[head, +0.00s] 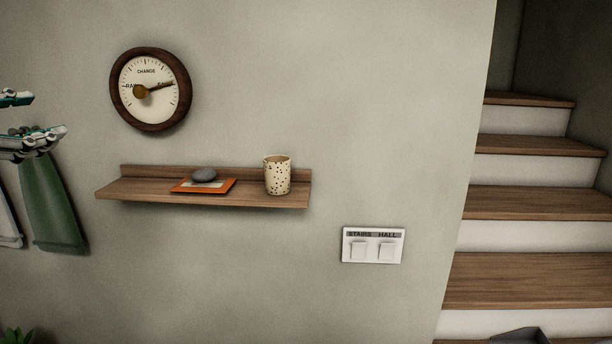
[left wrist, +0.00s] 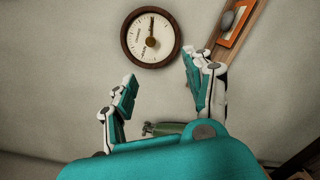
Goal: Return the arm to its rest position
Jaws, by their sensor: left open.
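My left gripper (head: 48,114) is at the left edge of the head view, in front of the wall and left of the round dial (head: 181,97). Its teal and white fingers are spread apart with nothing between them. In the left wrist view the open gripper (left wrist: 159,70) shows both fingers, with the dial (left wrist: 129,38) beyond them on the wall. The rest of the left arm is hidden outside the head view. My right gripper is in neither view.
A wooden shelf (head: 140,190) holds an orange-edged card (head: 222,186) under a grey stone (head: 204,174), and a speckled cup (head: 277,176). A green cloth (head: 50,205) hangs below my left gripper. A switch plate (head: 373,259) and stairs (head: 540,203) are right.

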